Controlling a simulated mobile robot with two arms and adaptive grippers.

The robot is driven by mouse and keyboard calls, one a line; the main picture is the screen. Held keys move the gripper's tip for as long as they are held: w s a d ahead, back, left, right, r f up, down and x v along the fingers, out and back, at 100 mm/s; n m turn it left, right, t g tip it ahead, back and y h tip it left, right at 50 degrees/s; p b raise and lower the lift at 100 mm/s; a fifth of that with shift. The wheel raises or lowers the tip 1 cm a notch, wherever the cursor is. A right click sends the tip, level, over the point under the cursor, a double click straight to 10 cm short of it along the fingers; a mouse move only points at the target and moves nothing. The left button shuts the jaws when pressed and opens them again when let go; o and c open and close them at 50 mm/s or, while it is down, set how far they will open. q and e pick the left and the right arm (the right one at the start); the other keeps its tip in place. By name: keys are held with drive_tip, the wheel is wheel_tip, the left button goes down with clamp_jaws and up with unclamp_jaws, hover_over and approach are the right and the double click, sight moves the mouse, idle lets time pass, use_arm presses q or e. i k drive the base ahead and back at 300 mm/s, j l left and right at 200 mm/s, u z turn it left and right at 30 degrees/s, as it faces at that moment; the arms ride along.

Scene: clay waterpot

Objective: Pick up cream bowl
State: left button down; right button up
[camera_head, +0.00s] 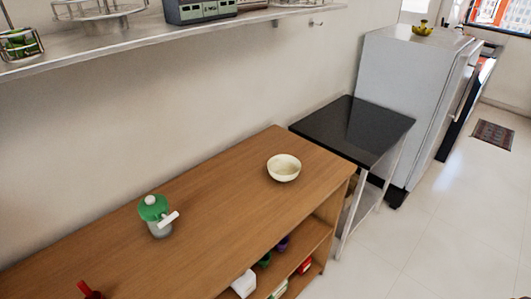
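The cream bowl (284,168) stands upright on the wooden counter (215,200), near its far right end. It looks empty from above and nothing touches it. Neither of my grippers shows in the head view.
A green-topped jar with a white handle (156,215) and a red object (89,290) stand on the counter. A black-topped table (352,130) and a fridge (412,95) stand beyond. A wall shelf (150,40) hangs above. The counter around the bowl is clear.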

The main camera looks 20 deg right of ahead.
sight(284, 168)
drive_tip(key=i+l, duration=0.1)
drive_tip(key=l, duration=0.25)
drive_tip(key=i+l+z, duration=0.15)
drive_tip(key=l, duration=0.25)
drive_tip(key=i+l, duration=0.1)
drive_tip(key=l, duration=0.25)
drive_tip(key=i+l+z, duration=0.1)
drive_tip(key=l, duration=0.25)
